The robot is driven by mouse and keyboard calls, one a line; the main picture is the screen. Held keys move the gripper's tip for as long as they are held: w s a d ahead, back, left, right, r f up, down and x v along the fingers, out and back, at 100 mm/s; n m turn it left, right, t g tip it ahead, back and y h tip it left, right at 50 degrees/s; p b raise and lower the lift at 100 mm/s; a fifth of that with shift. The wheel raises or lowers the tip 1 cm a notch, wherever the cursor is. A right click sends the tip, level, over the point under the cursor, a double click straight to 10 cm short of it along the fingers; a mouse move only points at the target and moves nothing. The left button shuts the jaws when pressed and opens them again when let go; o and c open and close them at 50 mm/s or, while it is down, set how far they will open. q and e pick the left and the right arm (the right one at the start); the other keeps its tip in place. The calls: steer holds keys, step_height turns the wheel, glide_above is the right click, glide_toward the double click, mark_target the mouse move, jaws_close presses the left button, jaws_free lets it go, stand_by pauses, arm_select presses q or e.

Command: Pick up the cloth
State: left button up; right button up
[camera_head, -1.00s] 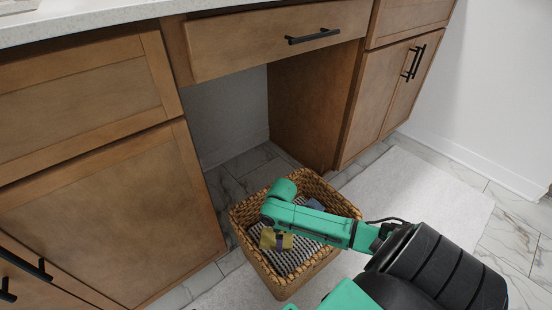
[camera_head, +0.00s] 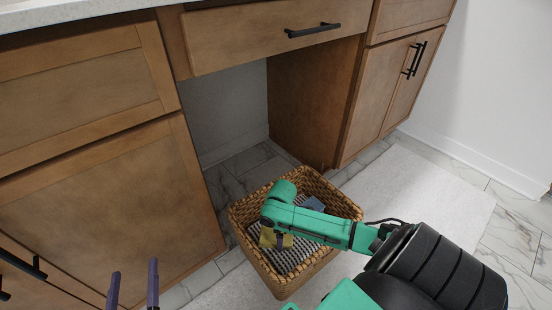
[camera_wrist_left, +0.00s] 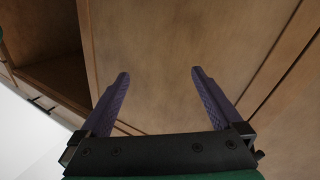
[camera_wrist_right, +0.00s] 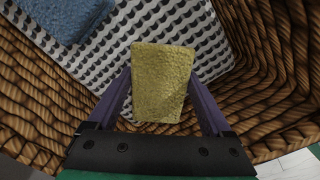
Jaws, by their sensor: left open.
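A yellow cloth-like piece (camera_wrist_right: 162,84) stands between the fingers of my right gripper (camera_wrist_right: 162,78) in the right wrist view, close to both fingers. I cannot tell whether they press on it. In the head view the yellow piece (camera_head: 266,238) is partly hidden by my right arm, inside a woven basket (camera_head: 340,200). Under it lies a black-and-white patterned cloth (camera_wrist_right: 205,42). A blue cloth-like piece (camera_wrist_right: 62,14) lies to the left in that view. My left gripper (camera_head: 133,288) is open and empty before the cabinet, with both fingers (camera_wrist_left: 160,75) apart in its wrist view.
The basket stands on the floor before the open recess of a wooden vanity (camera_head: 90,180). A drawer front (camera_head: 270,35) overhangs the recess. A white mat (camera_head: 430,190) lies to the right, with marble tile (camera_head: 520,245) beyond it.

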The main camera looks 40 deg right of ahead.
arm_select(q)
steer(key=shift+f, duration=0.1)
arm_select(e)
steer(key=shift+r, duration=0.15)
steer(key=shift+c, duration=0.2)
arm_select(q)
steer(key=s+f+g+p, duration=0.2)
steer(key=s+f+g, duration=0.3)
steer(key=s+f, duration=0.6)
arm_select(e)
step_height(320, 180, up, 3)
arm_select(q)
steer(key=a+r+g+y+p, duration=0.1)
steer(key=a+r+g+p, duration=0.1)
steer(key=r+p, duration=0.2)
steer(key=w+a+r+m+g+y+p, duration=0.1)
steer(key=r+g+p, duration=0.1)
steer(key=r+p, duration=0.2)
steer(key=shift+w+a+r+g+y+p, duration=0.15)
steer(key=shift+w+a+g+y+p, duration=0.2)
steer(key=shift+p, duration=0.2)
arm_select(e)
step_height(320, 180, up, 17)
